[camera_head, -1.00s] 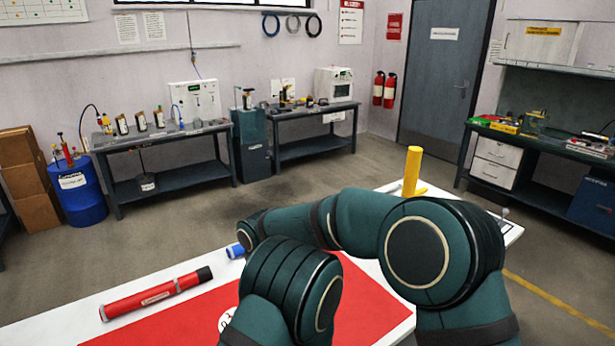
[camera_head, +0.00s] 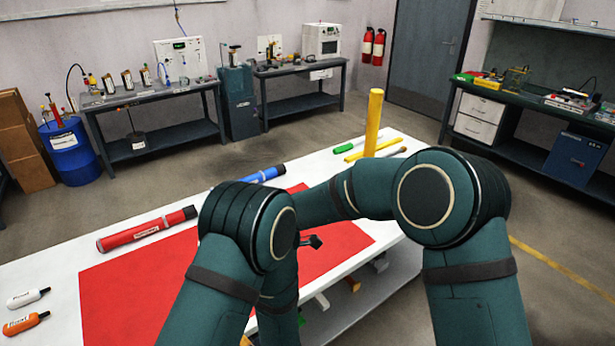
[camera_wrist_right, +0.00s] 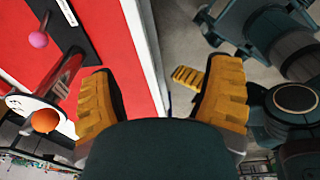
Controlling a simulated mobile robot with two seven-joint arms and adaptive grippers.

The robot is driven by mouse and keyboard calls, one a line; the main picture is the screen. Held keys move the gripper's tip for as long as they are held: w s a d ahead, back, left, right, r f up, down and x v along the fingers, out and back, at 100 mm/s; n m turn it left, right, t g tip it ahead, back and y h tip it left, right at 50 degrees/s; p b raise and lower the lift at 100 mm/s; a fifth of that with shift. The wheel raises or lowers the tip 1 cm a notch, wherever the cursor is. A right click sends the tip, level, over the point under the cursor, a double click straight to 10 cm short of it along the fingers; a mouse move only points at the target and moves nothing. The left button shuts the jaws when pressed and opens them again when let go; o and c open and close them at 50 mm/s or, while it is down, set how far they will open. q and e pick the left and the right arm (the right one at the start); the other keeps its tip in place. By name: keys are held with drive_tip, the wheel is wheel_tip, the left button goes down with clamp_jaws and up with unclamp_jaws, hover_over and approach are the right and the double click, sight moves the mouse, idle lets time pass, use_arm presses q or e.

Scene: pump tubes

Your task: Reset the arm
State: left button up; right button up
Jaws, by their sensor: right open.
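My right gripper (camera_wrist_right: 160,100) is open in the right wrist view, its two orange-yellow ridged fingers spread apart with nothing between them. A white table edge and the floor show beyond the fingers. In the head view my two teal arms are bent across the front; my left gripper cannot be made out. A yellow tube (camera_head: 373,122) stands upright at the table's far right. A red tube (camera_head: 147,229) and a blue tube (camera_head: 258,176) lie beside the red mat (camera_head: 120,285). A dark piece (camera_head: 312,242) shows over the mat; I cannot tell what it is.
The white table (camera_head: 60,265) holds a white marker (camera_head: 28,297) and an orange marker (camera_head: 25,323) at left. A green tube (camera_head: 351,144) lies at the far right. Small coloured things show below the near table edge. Open floor lies beyond the table.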

use_arm(q)
drive_tip(key=s+d+f+n+g+h+b, duration=0.1)
drive_tip(key=s+d+f+n+g+h, duration=0.25)
drive_tip(key=s+n, duration=0.3)
drive_tip(key=s+d+f+n+g+h+b, duration=0.1)
drive_tip(key=s+d+f+n+g+h, duration=0.2)
drive_tip(key=s+n+g+h, duration=0.3)
drive_tip(key=w+d+f+n+t+h+b, duration=0.1)
drive_tip(key=w+n+t+h+b, duration=0.1)
drive_tip(key=w+n+t, duration=0.5)
drive_tip(key=w+n+h, duration=0.1)
drive_tip(key=w+n, duration=0.1)
drive_tip(key=n, duration=0.4)
drive_tip(key=shift+b, duration=0.3)
use_arm(e)
drive_tip(key=s+d+f+m+t+y, duration=0.1)
drive_tip(key=s+d+f+m, duration=0.7)
drive_tip(key=m, duration=0.5)
drive_tip(key=s+d+f+m+t+y, duration=0.1)
drive_tip(key=s+d+f+m, duration=0.7)
drive_tip(key=f+m, duration=0.4)
drive_tip(key=shift+s+d+f+m+y, duration=0.3)
drive_tip(key=shift+d+m, duration=0.25)
drive_tip(key=shift+m, duration=0.55)
use_arm(q)
drive_tip(key=shift+d+f, duration=0.1)
